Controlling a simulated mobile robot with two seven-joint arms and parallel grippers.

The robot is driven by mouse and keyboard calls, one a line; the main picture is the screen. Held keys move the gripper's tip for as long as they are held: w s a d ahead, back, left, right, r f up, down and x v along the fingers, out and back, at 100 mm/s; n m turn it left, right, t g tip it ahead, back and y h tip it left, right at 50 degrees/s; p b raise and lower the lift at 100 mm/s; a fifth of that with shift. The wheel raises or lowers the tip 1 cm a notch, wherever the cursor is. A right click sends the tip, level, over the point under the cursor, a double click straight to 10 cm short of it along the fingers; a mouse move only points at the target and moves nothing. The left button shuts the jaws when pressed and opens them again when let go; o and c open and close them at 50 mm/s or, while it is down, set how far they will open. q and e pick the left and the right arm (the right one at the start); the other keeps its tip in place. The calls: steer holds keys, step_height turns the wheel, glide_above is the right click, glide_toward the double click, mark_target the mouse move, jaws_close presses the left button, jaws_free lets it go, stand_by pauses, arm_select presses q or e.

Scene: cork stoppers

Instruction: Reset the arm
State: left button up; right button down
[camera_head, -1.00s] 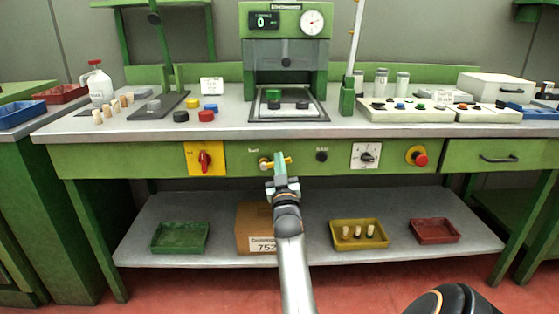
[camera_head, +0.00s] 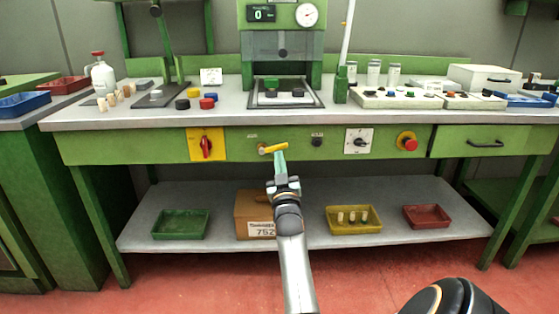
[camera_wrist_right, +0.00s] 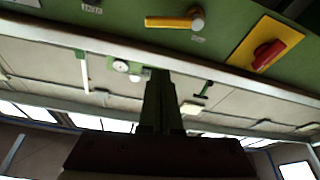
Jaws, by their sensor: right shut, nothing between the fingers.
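My right arm reaches up from the bottom middle of the head view, and its gripper (camera_head: 280,163) is shut and empty. Its fingertips are just below the yellow handle (camera_head: 273,148) on the green front panel of the bench. In the right wrist view the yellow handle (camera_wrist_right: 172,22) shows above the dark fingers (camera_wrist_right: 156,105), with a gap between them. My left gripper is in no view.
The bench (camera_head: 230,143) carries a press (camera_head: 282,50), coloured caps and cork stoppers. Its front has a red switch (camera_head: 206,146) and a red button (camera_head: 408,143). The lower shelf (camera_head: 300,243) holds a green tray (camera_head: 180,224), a box (camera_head: 255,205), a yellow tray (camera_head: 353,228) and a red tray (camera_head: 427,217).

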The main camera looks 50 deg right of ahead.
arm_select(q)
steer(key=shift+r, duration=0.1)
arm_select(e)
steer(key=shift+a+r, duration=0.1)
